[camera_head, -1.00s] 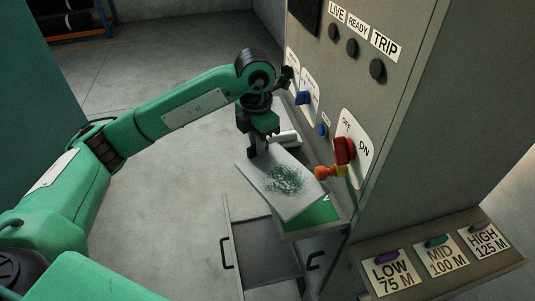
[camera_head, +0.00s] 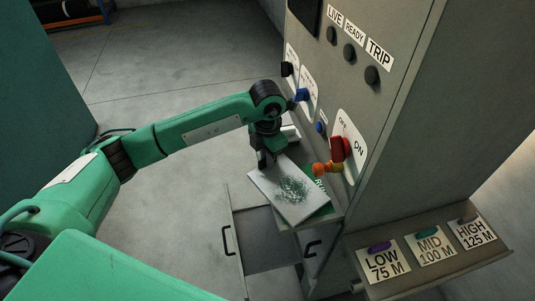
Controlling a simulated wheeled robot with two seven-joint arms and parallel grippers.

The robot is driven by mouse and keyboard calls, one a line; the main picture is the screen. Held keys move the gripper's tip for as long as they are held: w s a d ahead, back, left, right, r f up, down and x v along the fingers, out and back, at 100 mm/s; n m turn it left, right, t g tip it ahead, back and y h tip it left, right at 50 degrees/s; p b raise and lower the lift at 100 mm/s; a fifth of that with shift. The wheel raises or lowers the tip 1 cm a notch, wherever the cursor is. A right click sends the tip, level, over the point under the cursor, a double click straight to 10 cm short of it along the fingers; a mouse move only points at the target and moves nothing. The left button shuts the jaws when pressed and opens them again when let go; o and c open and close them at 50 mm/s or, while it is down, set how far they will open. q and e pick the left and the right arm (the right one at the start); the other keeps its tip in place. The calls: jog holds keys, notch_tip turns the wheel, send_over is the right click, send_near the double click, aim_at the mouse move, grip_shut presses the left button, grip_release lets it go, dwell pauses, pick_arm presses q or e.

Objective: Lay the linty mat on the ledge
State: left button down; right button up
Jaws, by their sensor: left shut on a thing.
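The linty mat (camera_head: 305,207) is a pale grey slab with dark green lint specks over its middle. My left gripper (camera_head: 266,164) is shut on its far left edge. The mat is tilted in the picture and lies over or just above the ledge (camera_head: 335,216) on the cabinet's side; I cannot tell whether it touches. A green panel with white lettering (camera_head: 318,172) on the ledge is partly covered by the mat. My right gripper is not in view.
The grey cabinet (camera_head: 400,110) stands right, with a red switch (camera_head: 340,148) and an orange-yellow knob (camera_head: 322,169) close to the mat. An open drawer (camera_head: 262,240) with black handles is below. A label shelf (camera_head: 440,255) juts out at lower right. Floor at left is clear.

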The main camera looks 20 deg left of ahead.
pick_arm(q)
jog(key=shift+f, duration=0.2)
jog(key=c, duration=1.5)
grip_release()
jog(key=shift+o, duration=0.2)
jog(key=shift+r, duration=0.1)
jog(key=shift+r, duration=0.15)
jog(key=shift+r+b, duration=0.25)
jog(key=shift+b, duration=0.05)
notch_tip(320, 180, up, 12)
jog(key=b, duration=0.4)
jog(key=shift+f, duration=0.25)
